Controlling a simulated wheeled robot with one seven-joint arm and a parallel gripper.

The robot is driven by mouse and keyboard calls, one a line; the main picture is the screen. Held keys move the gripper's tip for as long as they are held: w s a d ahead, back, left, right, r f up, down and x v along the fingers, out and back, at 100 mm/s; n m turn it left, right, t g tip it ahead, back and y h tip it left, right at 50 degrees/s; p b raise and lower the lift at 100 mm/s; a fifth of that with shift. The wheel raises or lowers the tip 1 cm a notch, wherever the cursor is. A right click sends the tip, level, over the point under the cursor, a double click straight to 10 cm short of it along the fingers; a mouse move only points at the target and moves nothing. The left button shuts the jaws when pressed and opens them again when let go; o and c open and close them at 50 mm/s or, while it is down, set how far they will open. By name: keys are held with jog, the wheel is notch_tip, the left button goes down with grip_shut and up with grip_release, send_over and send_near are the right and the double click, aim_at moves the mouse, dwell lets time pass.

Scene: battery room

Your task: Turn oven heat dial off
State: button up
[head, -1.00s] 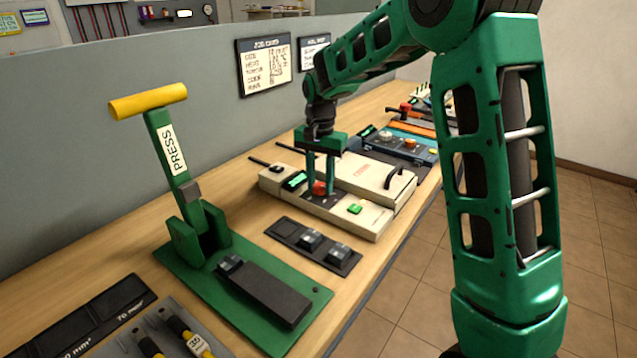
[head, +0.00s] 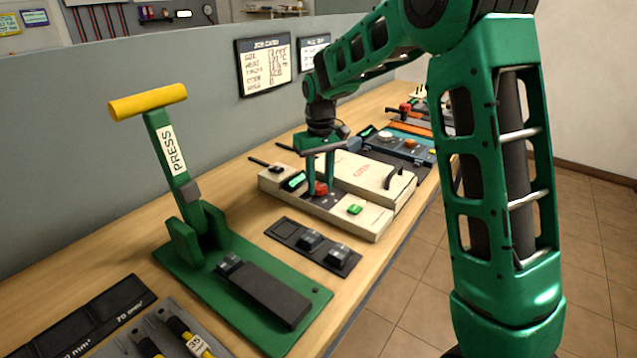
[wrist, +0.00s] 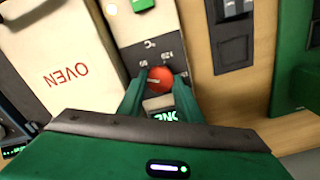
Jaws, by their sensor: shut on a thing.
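The oven (head: 350,196) is a cream box on the bench, with a dark control strip along its near side. Its red heat dial (head: 320,188) sits on that strip, between a green display (head: 294,181) and a green button (head: 355,209). My gripper (head: 318,190) points down over the strip and is shut on the red dial. In the wrist view the dial (wrist: 160,79) is between both green fingers, with a pale pointer line on its face. Small markings around the dial are partly hidden by the fingers, so its setting is unclear.
A green press (head: 240,275) with a yellow handle stands to the left. A dark tray (head: 313,245) with small blocks lies in front of the oven. Other devices (head: 405,142) stand beyond it. Cable tools lie at the lower left.

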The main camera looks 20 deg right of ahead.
aim_at(320, 186)
jog(key=n, duration=0.4)
jog(key=shift+w+r, duration=0.15)
jog(key=shift+w, duration=0.05)
jog(key=shift+n, duration=2.1)
jog(key=o, duration=1)
jog(key=shift+s, duration=0.1)
jog(key=shift+o, duration=0.2)
notch_tip(320, 186, up, 10)
jog(key=shift+r, duration=0.25)
jog(key=shift+d, duration=0.1)
